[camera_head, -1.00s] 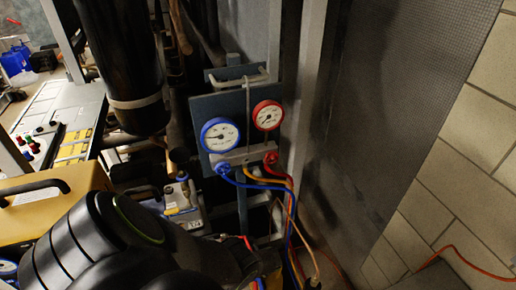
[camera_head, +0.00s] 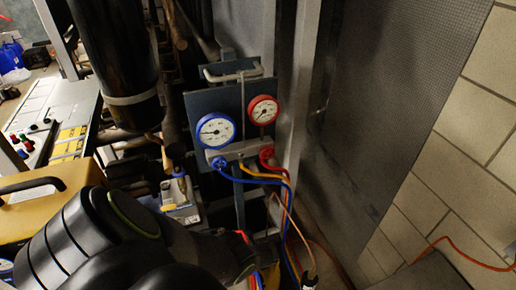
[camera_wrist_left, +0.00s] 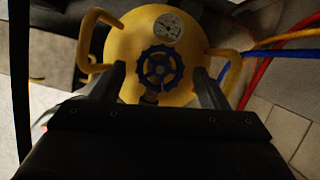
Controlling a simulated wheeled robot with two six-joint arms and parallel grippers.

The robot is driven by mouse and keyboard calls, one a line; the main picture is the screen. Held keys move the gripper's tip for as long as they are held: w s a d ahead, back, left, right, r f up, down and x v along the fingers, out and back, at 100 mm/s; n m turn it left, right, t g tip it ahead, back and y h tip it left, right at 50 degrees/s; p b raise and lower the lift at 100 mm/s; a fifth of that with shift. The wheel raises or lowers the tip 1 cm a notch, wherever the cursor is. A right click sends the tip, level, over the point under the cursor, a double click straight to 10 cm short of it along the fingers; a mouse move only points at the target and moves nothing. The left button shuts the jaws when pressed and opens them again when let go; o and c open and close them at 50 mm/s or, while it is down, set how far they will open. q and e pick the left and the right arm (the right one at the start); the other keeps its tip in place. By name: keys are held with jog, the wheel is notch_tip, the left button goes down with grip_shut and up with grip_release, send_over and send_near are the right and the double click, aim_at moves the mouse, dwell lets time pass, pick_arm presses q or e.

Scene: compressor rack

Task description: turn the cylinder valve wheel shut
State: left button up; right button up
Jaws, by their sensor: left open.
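The blue cylinder valve wheel (camera_wrist_left: 160,68) sits on top of a yellow cylinder (camera_wrist_left: 125,43) in the left wrist view. A round gauge (camera_wrist_left: 168,28) is just beyond the wheel. My left gripper (camera_wrist_left: 160,82) is open, with one finger on each side of the wheel in the picture; whether they touch it cannot be told. In the head view my left arm covers the lower left, and the wheel and gripper fingers are hidden. My right gripper is in neither view.
A panel with a blue gauge (camera_head: 215,130) and a red gauge (camera_head: 263,110) stands ahead. Blue, yellow and red hoses (camera_head: 286,200) hang from it. Yellow handles (camera_wrist_left: 232,70) flank the wheel. A grey mesh panel (camera_head: 390,90) and block wall are at right.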

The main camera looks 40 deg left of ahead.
pick_arm(q)
jog(key=p+v, duration=0.6)
jog(key=v, duration=1.1)
jog(key=shift+p, duration=0.35)
jog(key=shift+s+r, duration=0.1)
jog(key=shift+r, duration=0.05)
